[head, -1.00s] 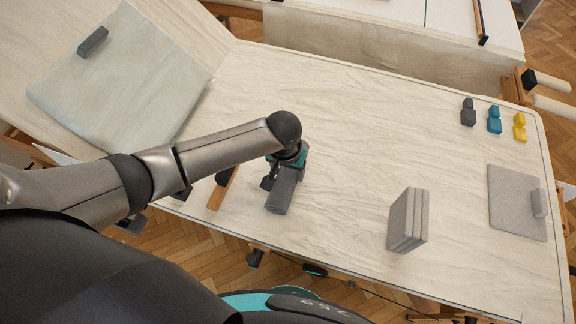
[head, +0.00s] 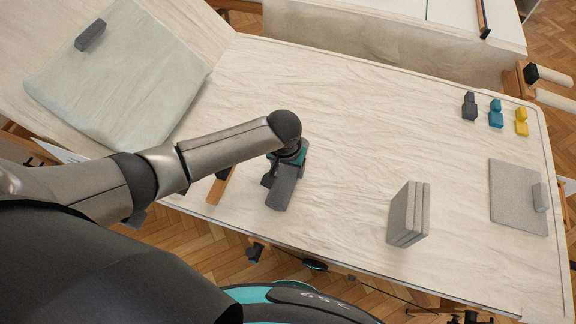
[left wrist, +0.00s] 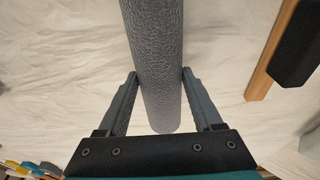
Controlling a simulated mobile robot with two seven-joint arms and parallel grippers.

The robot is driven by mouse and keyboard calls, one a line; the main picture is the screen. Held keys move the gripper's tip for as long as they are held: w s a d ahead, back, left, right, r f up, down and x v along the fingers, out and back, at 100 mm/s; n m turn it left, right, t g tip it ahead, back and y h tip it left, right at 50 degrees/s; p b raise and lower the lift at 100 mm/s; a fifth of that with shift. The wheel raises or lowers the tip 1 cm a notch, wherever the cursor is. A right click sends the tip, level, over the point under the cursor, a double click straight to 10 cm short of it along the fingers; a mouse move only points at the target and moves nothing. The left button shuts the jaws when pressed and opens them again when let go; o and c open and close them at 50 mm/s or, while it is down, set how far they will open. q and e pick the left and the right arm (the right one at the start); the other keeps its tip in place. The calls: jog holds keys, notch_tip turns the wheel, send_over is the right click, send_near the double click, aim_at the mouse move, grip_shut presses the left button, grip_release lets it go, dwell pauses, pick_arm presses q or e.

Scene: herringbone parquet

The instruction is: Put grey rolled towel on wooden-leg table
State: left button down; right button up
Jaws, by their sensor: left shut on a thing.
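The grey rolled towel (left wrist: 152,50) is a textured cylinder running up the left wrist view between my fingers. My left gripper (left wrist: 159,76) is shut on it, one finger on each side. In the head view the left gripper (head: 287,172) points down over the cream-covered table (head: 340,130), and the towel (head: 281,194) shows as a dark grey roll under it. I cannot tell whether the towel touches the cover. A wooden piece (head: 220,186) shows at the table's front edge; its legs are mostly hidden. My right gripper is not in view.
A grey mat (head: 512,200) with a small grey block (head: 540,197) lies further right. Grey (head: 469,106), teal (head: 495,114) and yellow (head: 521,122) bottles stand behind it. The table's middle is clear.

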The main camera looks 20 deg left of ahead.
pick_arm(q)
grip_release()
notch_tip(320, 180, up, 15)
jog(key=s+p, duration=0.2)
jog(key=p, duration=0.2)
jog(key=shift+s, duration=0.15)
dwell(0.7)
